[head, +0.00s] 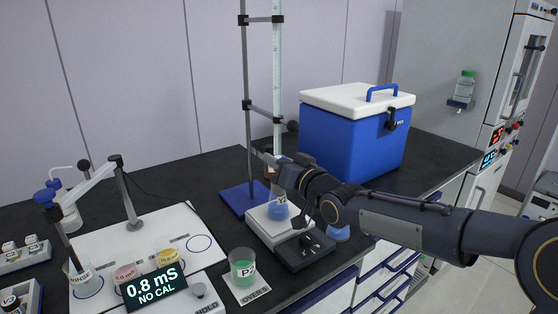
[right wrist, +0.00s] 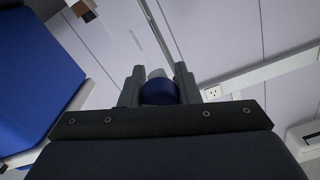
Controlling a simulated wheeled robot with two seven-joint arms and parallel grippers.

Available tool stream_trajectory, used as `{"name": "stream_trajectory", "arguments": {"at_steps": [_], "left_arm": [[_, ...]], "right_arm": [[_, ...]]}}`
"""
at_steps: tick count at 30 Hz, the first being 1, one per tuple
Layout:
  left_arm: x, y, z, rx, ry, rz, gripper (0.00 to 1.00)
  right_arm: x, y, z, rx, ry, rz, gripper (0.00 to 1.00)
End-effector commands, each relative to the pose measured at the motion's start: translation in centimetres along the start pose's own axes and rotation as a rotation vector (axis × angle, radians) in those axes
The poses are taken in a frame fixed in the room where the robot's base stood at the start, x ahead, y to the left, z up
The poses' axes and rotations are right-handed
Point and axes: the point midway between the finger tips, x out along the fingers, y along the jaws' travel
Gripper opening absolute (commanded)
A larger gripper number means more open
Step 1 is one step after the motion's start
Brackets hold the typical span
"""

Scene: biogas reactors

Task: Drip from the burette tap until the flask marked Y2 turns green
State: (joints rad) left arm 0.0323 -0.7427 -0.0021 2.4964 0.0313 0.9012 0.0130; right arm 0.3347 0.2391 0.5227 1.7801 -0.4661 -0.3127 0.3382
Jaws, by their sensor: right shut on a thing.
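The burette (head: 277,90) is a clear tube clamped upright on a grey stand with a blue base (head: 238,198). My right gripper (head: 283,176) is at the burette's lower end, reached from the right. In the right wrist view its fingers (right wrist: 159,88) are closed on a dark blue round piece (right wrist: 158,93), which looks like the burette tap. My left gripper is not in view.
A beaker of green liquid (head: 243,268) stands on a card in front. A meter (head: 155,287) reads 0.8 mS, NO CAL. A blue cooler (head: 350,135) with a white lid stands behind my right arm. More blue glassware (head: 339,234) shows partly below the arm.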

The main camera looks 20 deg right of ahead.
Motion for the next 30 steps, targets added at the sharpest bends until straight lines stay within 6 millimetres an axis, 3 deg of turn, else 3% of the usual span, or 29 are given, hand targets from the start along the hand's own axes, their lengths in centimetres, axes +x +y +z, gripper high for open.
{"name": "stream_trajectory", "arguments": {"at_steps": [16, 17, 21, 30], "left_arm": [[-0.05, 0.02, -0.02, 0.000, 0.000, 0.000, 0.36], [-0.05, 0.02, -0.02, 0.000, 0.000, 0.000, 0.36], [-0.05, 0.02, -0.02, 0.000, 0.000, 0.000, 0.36], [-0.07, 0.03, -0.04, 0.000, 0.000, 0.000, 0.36]], "right_arm": [[0.00, 0.03, 0.04, 0.029, -0.001, 0.001, 0.06], [0.00, 0.03, 0.04, 0.029, -0.001, 0.000, 0.33], [0.00, 0.03, 0.04, 0.028, -0.001, 0.000, 0.51], [-0.18, 0.05, -0.03, 0.027, 0.000, 0.001, 0.51]]}}
